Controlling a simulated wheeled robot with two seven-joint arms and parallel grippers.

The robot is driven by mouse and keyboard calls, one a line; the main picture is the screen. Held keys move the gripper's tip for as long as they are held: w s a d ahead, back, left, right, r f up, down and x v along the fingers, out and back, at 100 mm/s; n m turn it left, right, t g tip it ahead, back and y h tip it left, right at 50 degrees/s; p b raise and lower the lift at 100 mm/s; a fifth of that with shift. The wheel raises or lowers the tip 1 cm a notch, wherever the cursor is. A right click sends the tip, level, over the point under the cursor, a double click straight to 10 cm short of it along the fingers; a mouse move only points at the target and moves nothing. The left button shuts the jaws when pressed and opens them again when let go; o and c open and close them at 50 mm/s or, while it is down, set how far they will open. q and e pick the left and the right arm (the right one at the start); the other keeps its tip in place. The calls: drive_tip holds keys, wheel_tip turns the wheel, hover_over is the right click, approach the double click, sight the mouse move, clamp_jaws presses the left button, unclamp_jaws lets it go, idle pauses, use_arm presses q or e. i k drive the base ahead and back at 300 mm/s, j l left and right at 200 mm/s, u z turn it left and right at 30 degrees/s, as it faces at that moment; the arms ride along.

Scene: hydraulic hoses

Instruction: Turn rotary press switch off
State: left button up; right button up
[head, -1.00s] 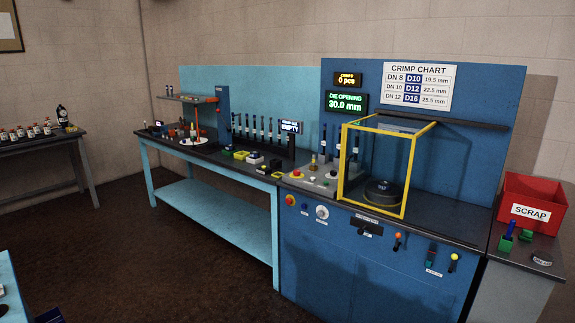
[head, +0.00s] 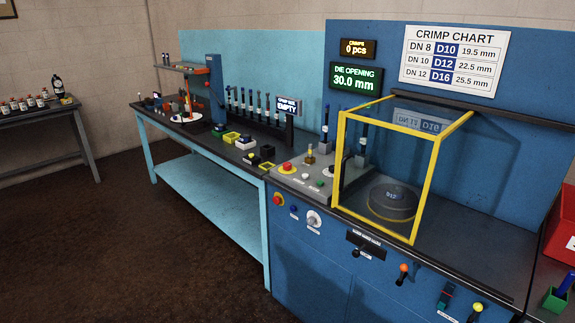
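A round whitish rotary knob (head: 313,218) sits on the blue front panel of the press bench, with a small label under it. Its exact pointer position is too small to read. To its left on the same panel are a small dark blue button (head: 294,209) and a red knob on a yellow base (head: 278,199). Neither of my grippers shows in the head view.
A grey control box (head: 305,180) with a red button stands left of the guard. Orange-tipped (head: 402,274) and yellow-tipped (head: 475,312) levers stick out of the front. A light-blue workbench (head: 208,207) adjoins on the left. The brown floor (head: 120,240) in front is clear.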

sight(286, 167)
drive_tip(key=i+j+z, duration=0.6)
drive_tip(key=i+j, duration=0.35)
